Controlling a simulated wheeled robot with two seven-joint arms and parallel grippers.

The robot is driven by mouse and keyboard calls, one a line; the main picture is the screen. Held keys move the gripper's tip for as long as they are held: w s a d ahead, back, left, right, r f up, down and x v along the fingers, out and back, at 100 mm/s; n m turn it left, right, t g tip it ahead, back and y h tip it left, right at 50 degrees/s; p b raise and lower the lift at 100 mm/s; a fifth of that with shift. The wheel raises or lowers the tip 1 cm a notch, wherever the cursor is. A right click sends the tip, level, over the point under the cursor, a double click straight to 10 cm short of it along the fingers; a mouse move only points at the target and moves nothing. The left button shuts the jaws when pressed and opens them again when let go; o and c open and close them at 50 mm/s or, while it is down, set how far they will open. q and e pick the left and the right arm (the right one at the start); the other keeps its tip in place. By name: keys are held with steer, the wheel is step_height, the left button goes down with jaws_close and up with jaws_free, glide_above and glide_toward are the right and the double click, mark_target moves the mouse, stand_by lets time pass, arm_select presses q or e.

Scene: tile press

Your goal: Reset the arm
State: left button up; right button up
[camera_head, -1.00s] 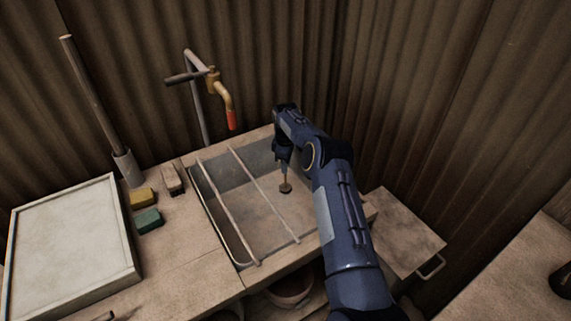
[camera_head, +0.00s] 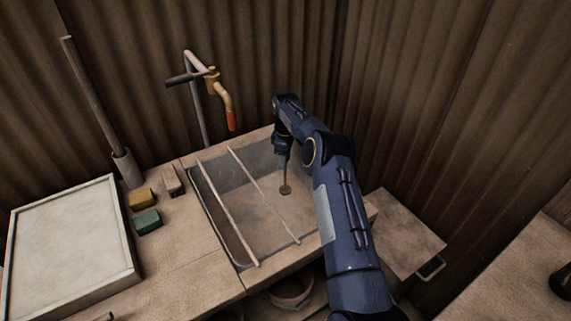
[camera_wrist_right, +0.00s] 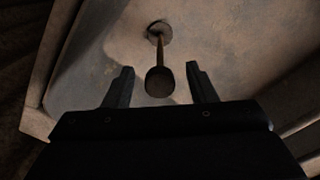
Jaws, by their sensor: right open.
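My right arm reaches in from the lower right, and my right gripper (camera_head: 282,150) points down over the sink (camera_head: 222,258). In the right wrist view my right gripper (camera_wrist_right: 160,85) has its two fingers apart. A thin upright stem with a dark rounded knob (camera_wrist_right: 160,82) shows in the gap between them, with clear space on both sides. The stem rises from a round disc (camera_head: 285,190) at the sink floor; the disc also shows in the right wrist view (camera_wrist_right: 159,31). My left gripper is out of view.
Two thin rods (camera_head: 262,192) lie across the sink. A tap with a red tip (camera_head: 231,120) stands behind it. A yellow block (camera_head: 143,197), a green block (camera_head: 148,221) and a framed pale board (camera_head: 70,245) lie left. A corrugated wall (camera_head: 420,90) closes the back.

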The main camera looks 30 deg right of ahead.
steer(key=shift+r, duration=2.2)
steer(key=s+a+r+m+t+p, duration=0.1)
steer(key=s+a+r, duration=0.2)
steer(key=s+r, duration=0.35)
steer(key=s+a+r+m+t+y+p, duration=0.1)
steer(key=s+a+r+m, duration=0.15)
steer(key=r, duration=0.65)
steer(key=s+a+r+m+t+p, duration=0.1)
steer(key=s+a+r, duration=0.1)
steer(key=s+r, duration=0.4)
steer(key=s+a+r+m+t+y+p, duration=0.1)
steer(key=s+a+r, duration=0.2)
steer(key=s, duration=0.3)
steer(key=s+a+r+m, duration=0.2)
steer(key=s+a, duration=0.1)
steer(key=s, duration=0.3)
steer(key=s+a+f+m+y+p, duration=0.1)
steer(key=s+a+f, duration=0.1)
steer(key=s+a, duration=0.2)
steer(key=s+a+f+m+t+p, duration=0.1)
steer(key=s+a+f+m, duration=0.1)
steer(key=s, duration=0.8)
steer(key=shift+s+a+f+t+y, duration=0.35)
steer(key=shift+a+f, duration=0.3)
steer(key=shift+a, duration=0.3)
